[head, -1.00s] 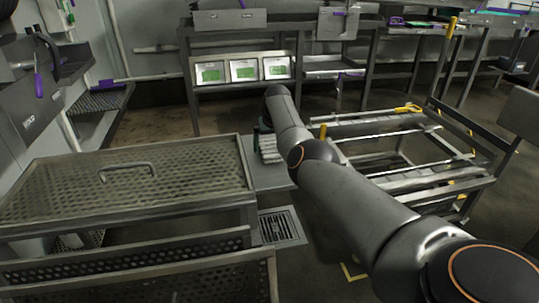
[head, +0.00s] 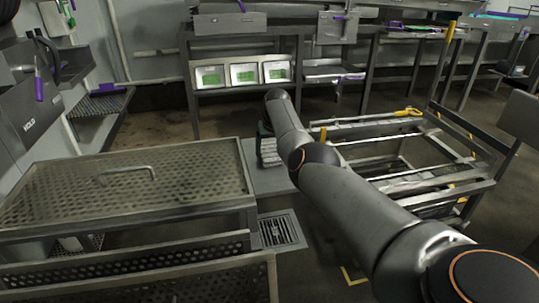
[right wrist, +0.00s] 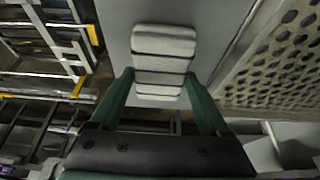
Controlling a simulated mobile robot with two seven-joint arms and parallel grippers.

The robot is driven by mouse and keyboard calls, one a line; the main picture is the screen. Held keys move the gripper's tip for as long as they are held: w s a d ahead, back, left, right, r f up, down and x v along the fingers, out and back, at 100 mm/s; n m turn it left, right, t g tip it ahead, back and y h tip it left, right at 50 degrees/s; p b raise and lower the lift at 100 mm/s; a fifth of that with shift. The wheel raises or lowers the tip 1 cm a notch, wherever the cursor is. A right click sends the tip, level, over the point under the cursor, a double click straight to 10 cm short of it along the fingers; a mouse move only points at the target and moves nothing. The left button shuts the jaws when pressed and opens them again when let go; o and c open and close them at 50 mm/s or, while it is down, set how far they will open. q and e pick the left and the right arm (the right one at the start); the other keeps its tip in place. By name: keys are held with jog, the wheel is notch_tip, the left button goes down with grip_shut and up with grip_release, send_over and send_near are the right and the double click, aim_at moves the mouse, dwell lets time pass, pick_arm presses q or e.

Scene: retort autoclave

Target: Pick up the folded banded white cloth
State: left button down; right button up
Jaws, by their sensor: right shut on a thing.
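The folded white cloth (right wrist: 164,47) with dark bands fills the upper middle of the right wrist view. My right gripper (right wrist: 160,76) has its two green fingers on either side of the cloth and is shut on it. In the head view the cloth (head: 269,153) is a small pale banded block at the far end of my right arm, over or on a grey surface (head: 268,180). My arm partly hides it and most of the gripper (head: 263,134) there. I cannot tell whether the cloth touches the surface. My left gripper is in neither view.
A perforated metal box top with a handle (head: 125,172) stands close on the left. A metal frame cart (head: 385,125) with yellow parts is on the right. A bench with three green-screened panels (head: 243,73) stands behind.

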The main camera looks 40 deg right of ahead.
aim_at(270, 151)
notch_tip(270, 151, up, 9)
jog(key=shift+r+p, duration=0.1)
jog(key=shift+p, duration=1)
jog(key=shift+r, duration=0.45)
